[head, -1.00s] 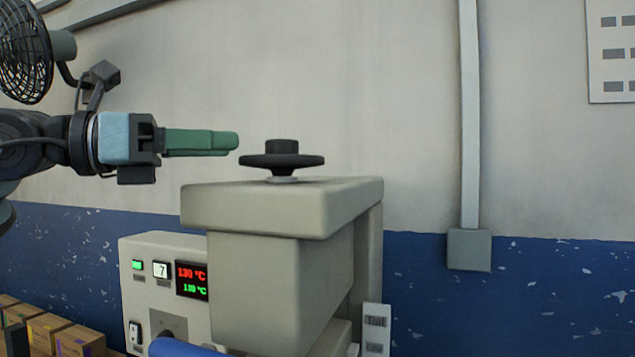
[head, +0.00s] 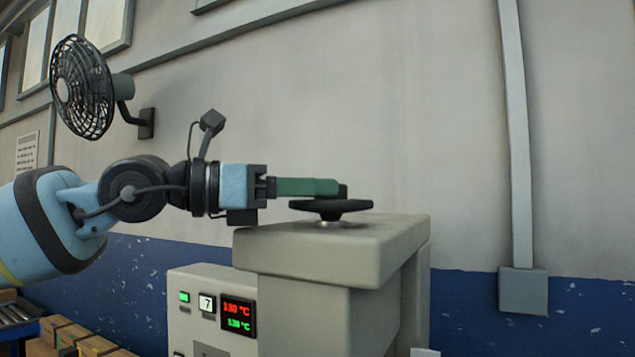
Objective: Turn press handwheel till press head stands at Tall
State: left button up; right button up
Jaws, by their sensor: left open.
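The press handwheel (head: 331,208) is a black disc with a raised hub, on top of the grey press housing (head: 330,246). My left gripper (head: 318,188) has green fingers. They reach in level from the left, just above the wheel's disc and in front of its hub, which shows only at the fingertips. The fingers overlap in this view, so the gap between them is hidden. The gripper is open, and I cannot tell whether it touches the hub. The press head and the Tall mark are out of view. My right gripper is not in view.
A control box (head: 212,306) with lit red and green readouts stands left of the housing. A wall fan (head: 84,87) hangs at upper left. Cardboard boxes (head: 72,335) sit at lower left. A conduit (head: 517,140) runs down the wall at right; the space above the wheel is clear.

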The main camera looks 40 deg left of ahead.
pick_arm(q)
jog(key=shift+x, duration=1)
jog(key=c, duration=1)
